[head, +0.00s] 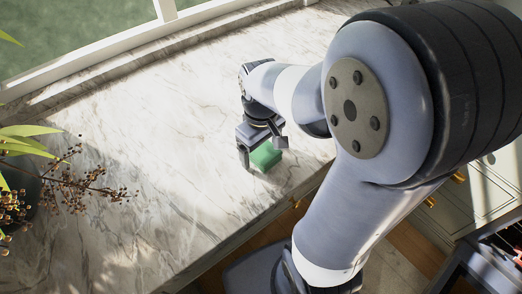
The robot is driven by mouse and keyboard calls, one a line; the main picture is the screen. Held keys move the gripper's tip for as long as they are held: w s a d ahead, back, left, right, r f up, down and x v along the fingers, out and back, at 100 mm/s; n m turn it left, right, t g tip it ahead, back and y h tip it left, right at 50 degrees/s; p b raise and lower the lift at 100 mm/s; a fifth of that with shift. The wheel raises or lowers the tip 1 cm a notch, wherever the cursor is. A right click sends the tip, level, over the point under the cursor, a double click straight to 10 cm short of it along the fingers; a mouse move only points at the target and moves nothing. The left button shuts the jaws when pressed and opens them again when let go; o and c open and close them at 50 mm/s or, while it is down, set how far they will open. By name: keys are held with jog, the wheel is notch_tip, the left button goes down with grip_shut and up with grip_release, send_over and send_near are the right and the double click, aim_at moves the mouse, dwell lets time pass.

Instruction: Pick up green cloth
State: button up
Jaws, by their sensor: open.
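The green cloth (265,156) is a small folded block on the marble counter (170,130), near the counter's front edge. My gripper (262,155) is open and points down at the cloth, with one finger on the left side of it and one on the upper right. The gripper body hides part of the cloth's top. I cannot tell whether the fingers touch it.
A plant with green leaves and dry brown berry stems (85,185) stands at the left. A window frame (160,30) runs along the back of the counter. Cabinets with brass knobs (458,178) are at the right. The counter's middle is clear.

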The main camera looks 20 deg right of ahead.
aim_at(261, 148)
jog(key=c, duration=1)
jog(key=shift+c, duration=0.2)
notch_tip(261, 148, up, 10)
jog(key=shift+p, duration=0.3)
jog(key=o, duration=0.4)
jog(key=shift+c, duration=1.6)
